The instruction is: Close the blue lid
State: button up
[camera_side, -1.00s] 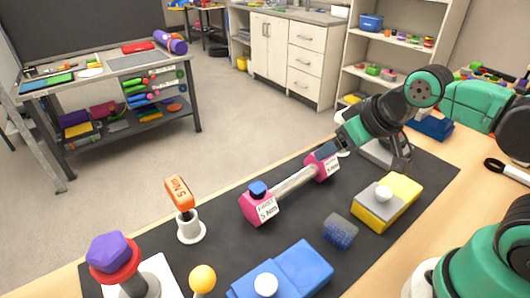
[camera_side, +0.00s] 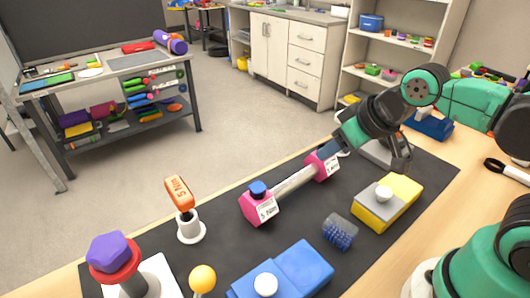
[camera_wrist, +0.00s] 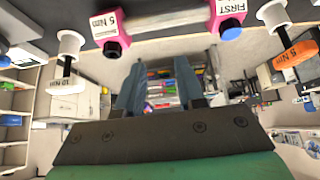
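A blue box (camera_side: 300,268) sits on the black mat at the front edge of the side view. A white round knob (camera_side: 265,285) stands on its left part. The blue top looks stepped, and I cannot tell exactly how the lid sits. The near end of the box is cut off by the frame. My gripper (camera_side: 328,149) is behind and well away from it, by the pink end of the bar. In the wrist view its two fingers (camera_wrist: 158,85) are apart with nothing between them. The blue box does not show in the wrist view.
A pink-ended bar (camera_side: 293,181) lies mid-mat. A yellow box with a grey, white-knobbed top (camera_side: 396,188) and a blue brush (camera_side: 340,232) are to its right. An orange-handled tool in a white holder (camera_side: 185,210), a yellow ball (camera_side: 202,278) and a purple-topped post (camera_side: 110,252) stand left.

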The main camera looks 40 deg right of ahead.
jog(key=s+a+n+g+y, duration=0.1)
jog(key=a+n, duration=0.1)
jog(key=a, duration=0.1)
jog(key=a+n+g, duration=0.1)
jog(key=a+n, duration=0.2)
jog(key=a, duration=0.1)
jog(key=s+a+r+n+g+y, duration=0.1)
jog(key=a+n, duration=0.2)
jog(key=a, duration=0.1)
jog(key=shift+s+a+y, duration=0.15)
jog(key=shift+s+y, duration=0.15)
grip_shut()
jog(key=n+g, duration=0.3)
jog(key=n, duration=0.3)
send_over(281, 270)
jog(key=s+a, duration=0.2)
jog(key=a, duration=0.1)
jog(key=shift+y, duration=0.3)
jog(key=shift+w+x, duration=0.15)
jog(key=shift+x, duration=2.2)
jog(key=shift+w+x, duration=0.2)
jog(key=shift+x, duration=2.15)
jog(key=shift+d, duration=0.1)
jog(key=d, duration=0.7)
